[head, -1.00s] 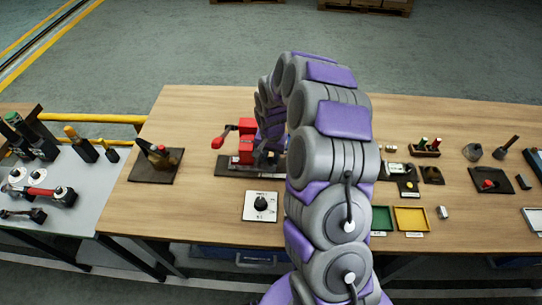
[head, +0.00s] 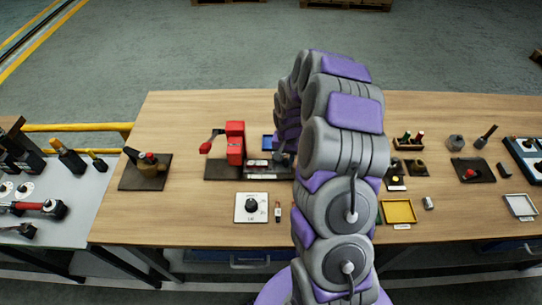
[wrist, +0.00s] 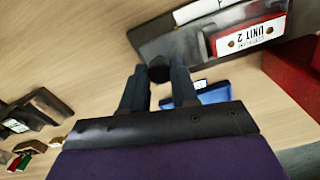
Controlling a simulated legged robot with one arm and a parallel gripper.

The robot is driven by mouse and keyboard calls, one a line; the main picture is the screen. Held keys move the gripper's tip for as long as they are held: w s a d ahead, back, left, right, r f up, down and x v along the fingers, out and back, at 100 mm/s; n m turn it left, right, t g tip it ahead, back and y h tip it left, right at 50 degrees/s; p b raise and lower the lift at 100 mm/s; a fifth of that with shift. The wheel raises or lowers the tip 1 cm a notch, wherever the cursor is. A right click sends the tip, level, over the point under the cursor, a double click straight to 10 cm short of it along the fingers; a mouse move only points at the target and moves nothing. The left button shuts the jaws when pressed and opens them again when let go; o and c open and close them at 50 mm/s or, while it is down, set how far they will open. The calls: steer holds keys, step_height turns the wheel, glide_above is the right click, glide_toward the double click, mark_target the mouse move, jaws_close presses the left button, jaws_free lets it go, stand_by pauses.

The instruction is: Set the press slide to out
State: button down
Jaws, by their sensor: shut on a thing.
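The red press (head: 235,143) stands on a dark base on the wooden table, left of my arm, with its red-ended lever pointing left. A slide (head: 257,166) with a pale strip and a red part shows on the base, right of the press body. My gripper (head: 284,158) is at the slide's right end, partly hidden by my arm. In the wrist view my gripper (wrist: 160,85) is shut on a round black knob (wrist: 158,72) at the end of the dark slide piece. A red block labelled UNIT 2 (wrist: 248,37) sits on that piece.
A white dial plate (head: 252,207) lies in front of the press. A blue tray (head: 267,142) is close behind the slide. A dark stand (head: 146,172) is at left. A yellow tray (head: 399,211) and several small items lie right of my arm.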

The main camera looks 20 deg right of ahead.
steer(key=shift+s+d, duration=0.15)
steer(key=shift+d, duration=0.35)
steer(key=shift+a, duration=0.1)
steer(key=c, duration=1.2)
jaws_free()
steer(key=o, duration=0.4)
steer(key=shift+d, duration=0.35)
steer(key=shift+c, duration=0.2)
steer(key=shift+a+r, duration=0.25)
steer(key=shift+r, duration=0.25)
step_height(320, 180, up, 16)
steer(key=p, duration=0.2)
steer(key=shift+d+r, duration=0.15)
steer(key=shift+d, duration=0.1)
